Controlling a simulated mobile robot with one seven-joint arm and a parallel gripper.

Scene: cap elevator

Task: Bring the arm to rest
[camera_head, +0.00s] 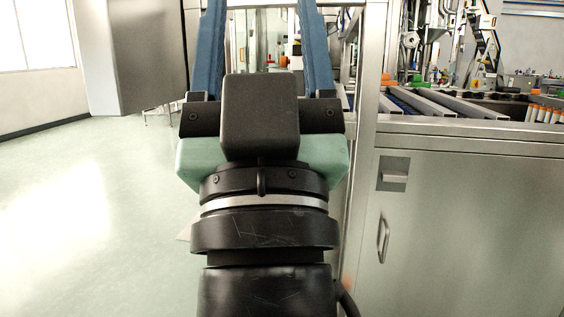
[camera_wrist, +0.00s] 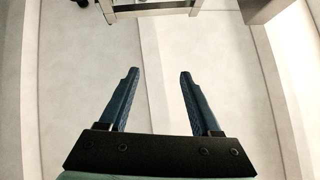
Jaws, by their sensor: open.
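My gripper (camera_head: 265,20) stands up in the middle of the head view, with a black wrist, a green collar and two long blue fingers. The fingers are spread apart with nothing between them. Their tips run out of the top of the head view. In the wrist view my gripper (camera_wrist: 158,72) also shows both blue fingers apart and empty. Pale surfaces, a metal frame and part of a wall-like edge lie beyond the fingertips there. My gripper touches nothing that I can see.
A steel machine cabinet (camera_head: 470,230) with a handle stands close on the right. On its top are metal rails (camera_head: 450,103) and several orange-capped tubes (camera_head: 545,114). The green floor (camera_head: 80,220) at left is clear.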

